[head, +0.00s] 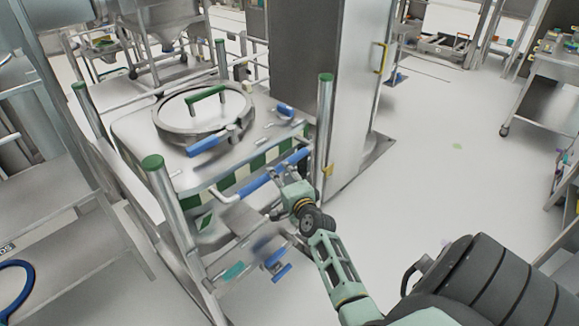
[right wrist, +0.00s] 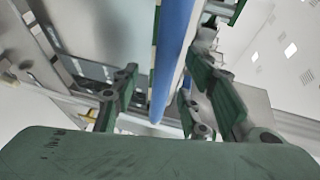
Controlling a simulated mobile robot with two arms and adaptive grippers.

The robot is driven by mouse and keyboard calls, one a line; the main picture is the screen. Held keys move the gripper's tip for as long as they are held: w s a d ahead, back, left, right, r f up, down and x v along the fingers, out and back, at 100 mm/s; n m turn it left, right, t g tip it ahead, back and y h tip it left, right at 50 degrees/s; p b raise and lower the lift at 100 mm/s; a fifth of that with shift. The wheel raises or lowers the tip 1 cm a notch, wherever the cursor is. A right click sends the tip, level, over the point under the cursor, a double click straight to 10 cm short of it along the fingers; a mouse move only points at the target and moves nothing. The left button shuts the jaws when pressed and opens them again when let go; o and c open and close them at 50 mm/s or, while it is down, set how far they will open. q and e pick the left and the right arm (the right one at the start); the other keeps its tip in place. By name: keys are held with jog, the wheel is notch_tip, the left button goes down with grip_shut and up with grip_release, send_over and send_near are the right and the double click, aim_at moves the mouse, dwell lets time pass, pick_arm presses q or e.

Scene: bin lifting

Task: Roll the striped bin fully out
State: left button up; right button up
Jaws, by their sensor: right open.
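The striped bin (head: 185,160) is a steel container with a green-and-white striped band, a round clamped lid (head: 203,110) and green-capped corner posts. A blue handle bar (head: 262,172) runs along its front side, just below the stripes. My right gripper (head: 280,172) is at this bar, near its middle. In the right wrist view, the blue bar (right wrist: 174,50) passes between the spread green fingers, and the gripper (right wrist: 160,88) is open. I cannot tell whether a finger touches the bar. My left gripper is not in view.
A tall steel column (head: 345,80) stands close behind the bin on the right. A steel shelf rack (head: 60,215) stands close on the left. A blue-handled valve (head: 275,262) sits low at the bin's front. The floor (head: 440,150) to the right is open, with a cart (head: 545,85) beyond.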

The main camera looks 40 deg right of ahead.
jog(key=v, duration=1.1)
jog(key=w+d+t+b, duration=0.1)
jog(key=w+b, duration=0.2)
jog(key=w, duration=0.2)
jog(key=w+d+f+m+t+b, duration=0.1)
jog(key=w+b, duration=0.3)
jog(key=w+d+f+t+h+b, duration=0.1)
jog(key=w+b, duration=0.3)
jog(key=w, duration=0.1)
jog(key=shift+w+d+m+t, duration=0.15)
jog(key=shift+w+m+t, duration=0.15)
jog(key=shift+m+t, duration=0.1)
jog(key=shift+c, duration=0.5)
grip_shut()
